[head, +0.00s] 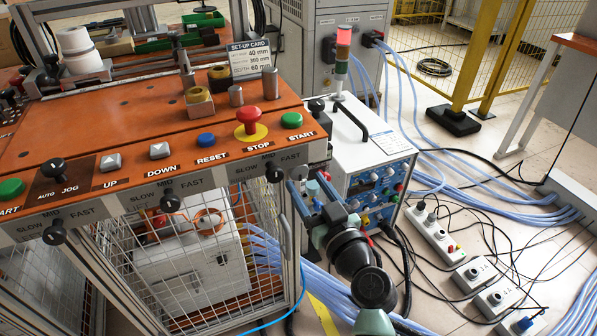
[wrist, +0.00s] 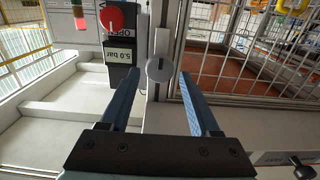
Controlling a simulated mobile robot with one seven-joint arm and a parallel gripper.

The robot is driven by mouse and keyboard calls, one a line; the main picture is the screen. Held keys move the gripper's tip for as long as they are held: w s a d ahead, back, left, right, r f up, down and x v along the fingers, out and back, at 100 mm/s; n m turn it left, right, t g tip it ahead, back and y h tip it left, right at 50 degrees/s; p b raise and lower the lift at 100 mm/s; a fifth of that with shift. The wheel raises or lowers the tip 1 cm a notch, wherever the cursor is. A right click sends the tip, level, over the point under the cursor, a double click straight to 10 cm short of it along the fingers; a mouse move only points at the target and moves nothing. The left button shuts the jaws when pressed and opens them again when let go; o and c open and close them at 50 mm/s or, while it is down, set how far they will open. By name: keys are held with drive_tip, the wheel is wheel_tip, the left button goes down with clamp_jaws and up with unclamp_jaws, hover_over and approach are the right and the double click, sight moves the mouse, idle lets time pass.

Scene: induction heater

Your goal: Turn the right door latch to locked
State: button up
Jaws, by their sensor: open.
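My gripper (wrist: 159,76) is open, with its two blue fingers spread apart. In the wrist view, a small round grey knob (wrist: 158,68), which looks like the right door latch, sits on the cage's frame post. It appears between the fingertips, and I see no finger touching it. Its locked or unlocked setting cannot be read. The wire mesh door (wrist: 252,50) is to the right of the post.
A red knob (wrist: 110,18) and a "5.0 bar" label (wrist: 118,57) are left of the post. The orange control panel (head: 120,135) with buttons stands above the cage. A white power unit (head: 365,150) is close behind my gripper. Blue hoses (head: 470,185) and power strips (head: 440,240) cover the right floor.

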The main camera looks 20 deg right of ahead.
sight(300, 174)
drive_tip(key=shift+w+a, duration=0.1)
drive_tip(key=shift+w, duration=2.35)
clamp_jaws()
